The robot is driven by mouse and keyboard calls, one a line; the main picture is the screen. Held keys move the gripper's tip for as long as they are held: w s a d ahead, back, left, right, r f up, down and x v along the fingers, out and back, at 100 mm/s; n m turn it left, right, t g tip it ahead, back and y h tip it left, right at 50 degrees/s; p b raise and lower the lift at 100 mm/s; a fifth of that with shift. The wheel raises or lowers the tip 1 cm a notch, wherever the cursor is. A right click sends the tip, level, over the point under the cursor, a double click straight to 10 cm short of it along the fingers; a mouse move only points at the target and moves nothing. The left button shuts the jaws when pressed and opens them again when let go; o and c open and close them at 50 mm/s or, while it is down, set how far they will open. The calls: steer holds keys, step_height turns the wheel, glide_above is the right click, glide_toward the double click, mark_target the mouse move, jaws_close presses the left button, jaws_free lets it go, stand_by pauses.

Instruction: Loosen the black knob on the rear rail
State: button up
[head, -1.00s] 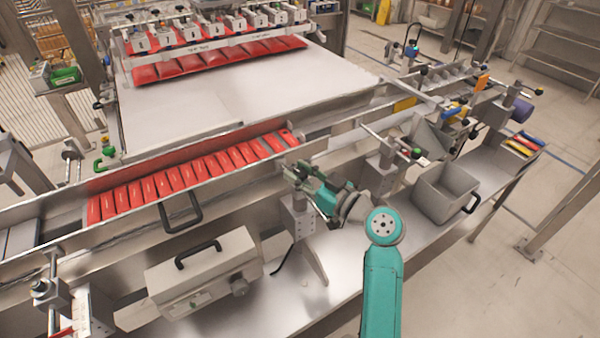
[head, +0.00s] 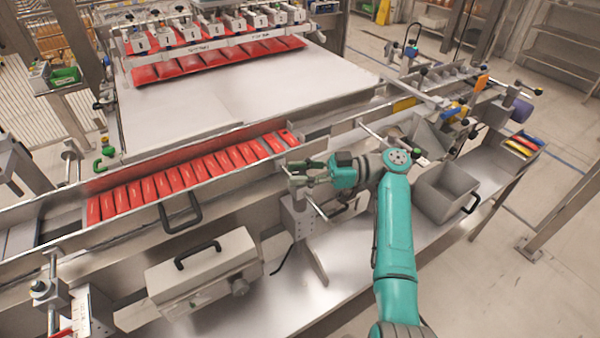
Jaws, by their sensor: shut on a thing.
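My gripper (head: 303,174) is at the top of a grey clamp bracket (head: 298,215) on the near side of the pack channel, right of the row of red packs. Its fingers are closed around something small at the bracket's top. The fingers hide most of it; from its place it is the black knob, but its colour and turn cannot be made out. A thin rod sticks out of the bracket below the gripper. The channel's long metal rail (head: 235,178) runs just left of the gripper.
Red packs (head: 160,182) stand in a row in the channel. A grey case (head: 203,270) with a black handle lies front left. An open grey bin (head: 446,192) stands right of my arm.

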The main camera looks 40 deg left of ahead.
mark_target(300, 172)
steer(key=shift+f+n+g+h, duration=0.1)
steer(key=shift+n+g+h, duration=0.6)
steer(key=shift+g+h, duration=0.1)
steer(key=o, duration=1.2)
step_height(300, 172, up, 10)
